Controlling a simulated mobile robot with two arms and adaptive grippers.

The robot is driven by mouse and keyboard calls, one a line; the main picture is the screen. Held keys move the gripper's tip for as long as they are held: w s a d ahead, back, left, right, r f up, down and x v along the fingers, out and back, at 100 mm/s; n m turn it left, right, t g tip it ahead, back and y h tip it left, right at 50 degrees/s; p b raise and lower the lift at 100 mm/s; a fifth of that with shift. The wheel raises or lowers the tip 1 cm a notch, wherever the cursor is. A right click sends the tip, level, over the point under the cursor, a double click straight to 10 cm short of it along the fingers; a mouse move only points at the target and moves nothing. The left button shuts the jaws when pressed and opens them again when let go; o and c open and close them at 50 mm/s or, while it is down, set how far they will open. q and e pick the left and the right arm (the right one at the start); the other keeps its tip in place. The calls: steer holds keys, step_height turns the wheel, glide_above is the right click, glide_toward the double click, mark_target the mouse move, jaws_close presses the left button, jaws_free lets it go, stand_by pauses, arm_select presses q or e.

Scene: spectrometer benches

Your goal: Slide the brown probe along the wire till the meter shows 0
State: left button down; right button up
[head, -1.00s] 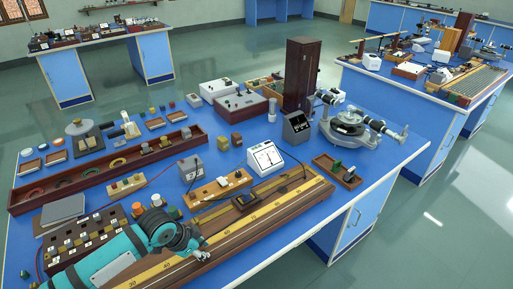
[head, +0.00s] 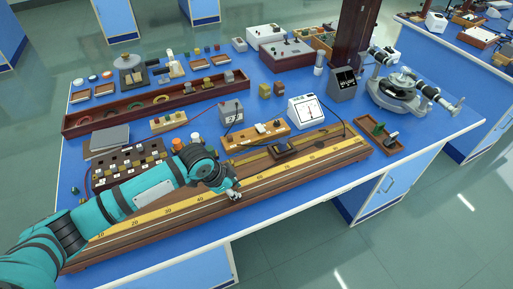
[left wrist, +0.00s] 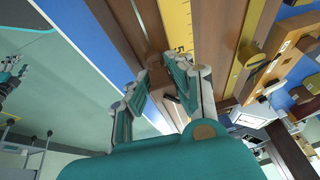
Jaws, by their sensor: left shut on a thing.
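The long wooden wire board (head: 330,156) with a yellow scale lies along the bench's front edge. My left gripper (head: 233,192) is low over its front side, between the 40 and 60 marks. In the left wrist view the fingers (left wrist: 160,82) are closed around a small brown piece (left wrist: 153,62), seemingly the brown probe, mostly hidden by them. The wire itself is too thin to make out. The white meter (head: 302,121) stands behind the board; its needle is too small to read. A gripper that looks like my right one (left wrist: 12,75) shows small at the left edge.
A dark box (head: 283,149) sits on the board's rear strip, with a black cord near it. A wooden key block (head: 240,142), a grey box (head: 231,113) and a small wooden tray (head: 386,146) stand close by. The floor in front is clear.

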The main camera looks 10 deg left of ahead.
mark_target(226, 199)
arm_select(q)
steer(key=shift+s+a+f, duration=0.3)
steer(key=shift+s, duration=0.1)
steer(key=shift+s+a+r+p, duration=0.1)
steer(key=shift+s+a+p, duration=0.35)
steer(key=shift+a+p, duration=0.25)
steer(key=shift+s+a+r+p, duration=0.1)
steer(key=shift+s+a+p, duration=0.4)
steer(key=shift+a, duration=0.25)
steer(key=shift+w, duration=0.1)
steer(key=shift+f+p, duration=0.1)
steer(key=shift+p, duration=0.2)
steer(key=shift+s+f, duration=0.15)
steer(key=shift+s, duration=0.05)
stand_by(1.7)
stand_by(1.7)
steer(key=c, duration=1.1)
jaws_free()
steer(key=shift+w+d, duration=0.1)
steer(key=shift+w, duration=0.05)
steer(key=shift+c, duration=0.2)
steer(key=shift+w, duration=0.1)
